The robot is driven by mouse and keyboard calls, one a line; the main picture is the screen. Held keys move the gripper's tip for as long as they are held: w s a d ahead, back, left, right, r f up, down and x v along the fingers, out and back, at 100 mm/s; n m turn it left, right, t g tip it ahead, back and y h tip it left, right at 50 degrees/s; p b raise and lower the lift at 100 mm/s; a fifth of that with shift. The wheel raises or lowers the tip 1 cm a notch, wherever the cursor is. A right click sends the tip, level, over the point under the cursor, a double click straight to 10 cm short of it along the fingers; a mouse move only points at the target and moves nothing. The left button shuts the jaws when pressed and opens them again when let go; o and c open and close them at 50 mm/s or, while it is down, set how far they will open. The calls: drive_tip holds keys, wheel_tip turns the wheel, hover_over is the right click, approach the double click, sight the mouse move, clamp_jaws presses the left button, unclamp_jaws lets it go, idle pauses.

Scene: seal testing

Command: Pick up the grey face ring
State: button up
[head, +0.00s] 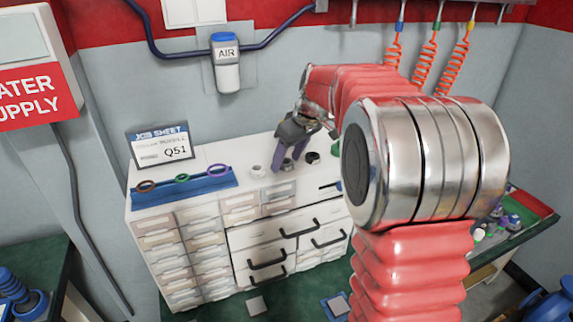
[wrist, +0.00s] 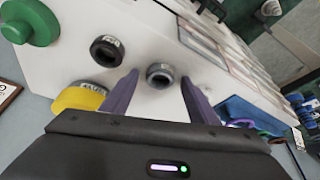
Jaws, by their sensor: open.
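The grey face ring (wrist: 160,76) is a short grey ring with a dark bore and a small label, standing on the white cabinet top. In the wrist view it shows in the gap between the tips of my gripper (wrist: 159,80), clear of both purple fingers. In the head view the grey ring (head: 287,165) sits between my gripper's fingers (head: 288,160), which point down at the cabinet top. My gripper is open and empty. Whether the fingertips reach down beside the ring is hard to tell.
A black ring (head: 312,158) stands to the right and a pale ring (head: 257,171) to the left on the cabinet top (head: 215,153). A blue rack (head: 190,188) holds several coloured rings. The job sheet (head: 160,145) stands behind it. A yellow part (wrist: 80,97) lies near one finger.

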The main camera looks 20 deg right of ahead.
drive_tip(key=shift+c, duration=0.4)
drive_tip(key=c, duration=1)
